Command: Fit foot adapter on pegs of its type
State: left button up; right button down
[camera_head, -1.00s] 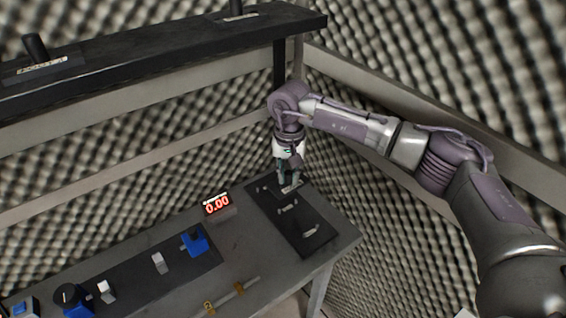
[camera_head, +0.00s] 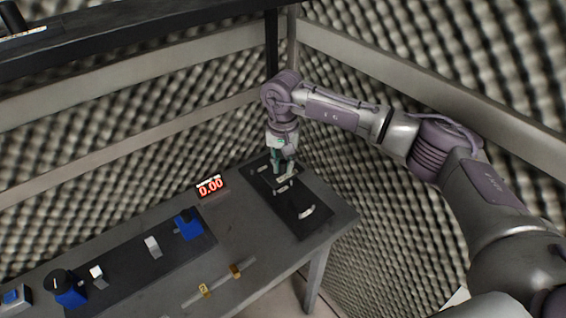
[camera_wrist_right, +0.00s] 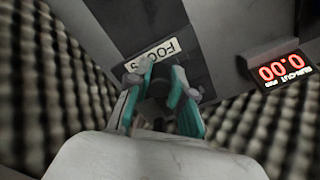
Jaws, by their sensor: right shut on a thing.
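My right gripper (camera_head: 283,168) points down over the far end of a black board (camera_head: 312,224) on the table. In the right wrist view its teal fingers (camera_wrist_right: 160,90) close around a dark piece (camera_wrist_right: 159,88), apparently the foot adapter, mostly hidden by the fingers. A pale label (camera_wrist_right: 152,54) beginning "FOO" lies on the dark surface just beyond the fingertips. Pegs under the held piece are hidden, and I cannot tell whether it touches the board. Two more light strips, a middle one (camera_head: 283,188) and a near one (camera_head: 306,211), lie along the board. My left gripper is not in view.
A red display reading 0.00 (camera_head: 210,187) stands left of the board. A long dark panel (camera_head: 130,274) with blue fixtures (camera_head: 188,224) lies further left. A rod with brass-coloured pieces (camera_head: 235,270) lies near the front edge. Foam walls and a shelf (camera_head: 120,45) enclose the table.

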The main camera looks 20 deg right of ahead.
aim_at(283, 172)
notch_tip(283, 172, down, 3)
jog(key=shift+r+b, duration=0.1)
jog(key=shift+b, duration=0.85)
jog(key=shift+f, duration=0.3)
jog(key=shift+b, duration=0.95)
dwell(0.5)
jog(key=shift+f+b, duration=1.15)
jog(key=shift+f, duration=0.25)
jog(key=c, duration=0.9)
grip_release()
jog(key=shift+r, duration=0.1)
jog(key=shift+c, duration=0.2)
